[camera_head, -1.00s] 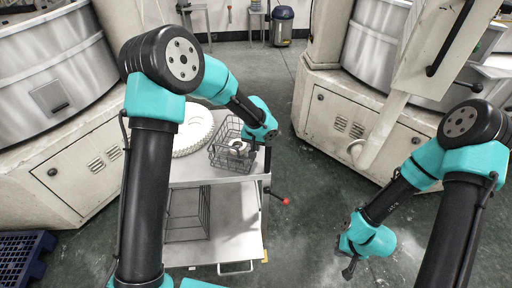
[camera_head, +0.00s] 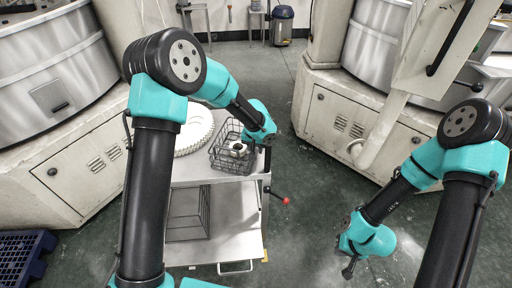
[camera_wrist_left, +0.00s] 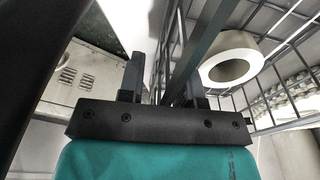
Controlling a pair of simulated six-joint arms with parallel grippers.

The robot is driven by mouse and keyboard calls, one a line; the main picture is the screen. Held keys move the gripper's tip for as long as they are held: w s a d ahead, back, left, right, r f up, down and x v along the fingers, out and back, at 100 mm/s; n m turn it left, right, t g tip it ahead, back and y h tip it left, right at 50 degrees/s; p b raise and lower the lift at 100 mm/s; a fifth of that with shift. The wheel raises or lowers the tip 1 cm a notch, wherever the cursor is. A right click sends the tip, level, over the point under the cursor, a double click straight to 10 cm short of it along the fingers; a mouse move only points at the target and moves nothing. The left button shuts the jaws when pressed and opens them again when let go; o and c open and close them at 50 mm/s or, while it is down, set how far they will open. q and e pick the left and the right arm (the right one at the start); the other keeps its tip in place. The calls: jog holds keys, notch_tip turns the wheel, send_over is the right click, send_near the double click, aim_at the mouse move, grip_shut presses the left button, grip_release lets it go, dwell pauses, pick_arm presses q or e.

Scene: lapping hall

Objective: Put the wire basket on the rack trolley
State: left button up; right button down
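The wire basket (camera_head: 222,157) stands upright on the top of a pale two-level trolley (camera_head: 252,232). A grey-white ring (camera_head: 238,149) lies inside it and also shows in the left wrist view (camera_wrist_left: 232,60). My left gripper (camera_head: 258,150) is at the basket's right side. In the left wrist view the fingers of my left gripper (camera_wrist_left: 165,80) are spread, with the basket's rim and mesh wall (camera_wrist_left: 210,35) between them and gaps showing. My right gripper (camera_head: 349,269) hangs low over the floor at right, holding nothing visible; its finger gap is unclear.
A large white toothed ring (camera_head: 193,131) lies left of the basket on the trolley top. A dark wire frame (camera_head: 187,228) stands on the lower shelf. A red-knobbed lever (camera_head: 286,201) sticks out right. Large machines flank the trolley; open floor lies right of it.

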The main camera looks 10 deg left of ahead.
pick_arm(q)
jog(key=r, duration=0.4)
jog(key=s+r, duration=0.1)
jog(key=r, duration=0.7)
jog(key=shift+s+r, duration=0.1)
jog(key=shift+s, duration=0.15)
